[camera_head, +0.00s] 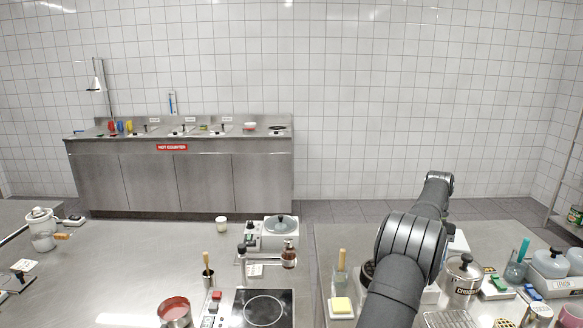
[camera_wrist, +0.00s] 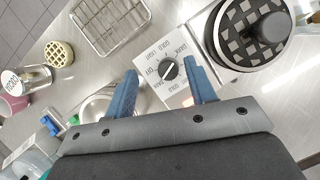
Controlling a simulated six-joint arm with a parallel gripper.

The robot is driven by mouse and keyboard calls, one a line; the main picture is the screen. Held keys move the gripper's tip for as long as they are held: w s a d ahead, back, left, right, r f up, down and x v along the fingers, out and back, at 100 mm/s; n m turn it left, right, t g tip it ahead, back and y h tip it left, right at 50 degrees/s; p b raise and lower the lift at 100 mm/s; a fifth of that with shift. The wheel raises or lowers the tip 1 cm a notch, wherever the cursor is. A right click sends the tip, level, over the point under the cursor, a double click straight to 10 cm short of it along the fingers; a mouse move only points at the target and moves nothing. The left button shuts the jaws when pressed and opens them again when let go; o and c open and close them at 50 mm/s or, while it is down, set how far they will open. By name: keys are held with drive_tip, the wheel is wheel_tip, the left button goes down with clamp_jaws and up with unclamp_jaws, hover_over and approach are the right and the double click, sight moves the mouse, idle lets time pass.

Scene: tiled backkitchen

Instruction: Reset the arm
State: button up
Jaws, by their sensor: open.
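My gripper (camera_wrist: 160,66) shows in the wrist view with its two blue fingers spread apart and nothing between them. The fingers point over a control plate with a black knob (camera_wrist: 168,70); the distance between them cannot be told. In the head view my arm (camera_head: 410,255) rises from the bottom and reaches over the right counter. My gripper cannot be made out there, as the arm's own links hide the area behind them.
The wrist view shows a round black gridded appliance (camera_wrist: 250,32), a wire rack (camera_wrist: 110,22) and a yellow gridded disc (camera_wrist: 58,54). The left counter (camera_head: 110,285) has free room.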

drive_tip(key=f, duration=0.4)
drive_tip(key=shift+w+a+f, duration=0.25)
drive_tip(key=shift+w+f, duration=0.15)
drive_tip(key=shift+r+n, duration=0.15)
drive_tip(key=shift+n, duration=0.35)
drive_tip(key=n+h, duration=0.1)
drive_tip(key=n, duration=0.2)
drive_tip(key=shift+a+h, duration=0.1)
drive_tip(key=shift+h, duration=0.2)
drive_tip(key=n+h, duration=0.1)
drive_tip(key=n, duration=0.2)
drive_tip(key=n+h, duration=0.1)
drive_tip(key=n, duration=0.2)
drive_tip(key=shift+a+n+t, duration=0.15)
drive_tip(key=shift+n+t, duration=0.15)
drive_tip(key=shift+n, duration=0.1)
drive_tip(key=n+t+h, duration=0.1)
drive_tip(key=n, duration=0.2)
drive_tip(key=n+h, duration=0.1)
drive_tip(key=n, duration=0.2)
drive_tip(key=shift+s+a+n+t, duration=0.1)
drive_tip(key=shift+s+n+t, duration=0.1)
drive_tip(key=shift+n+t, duration=0.2)
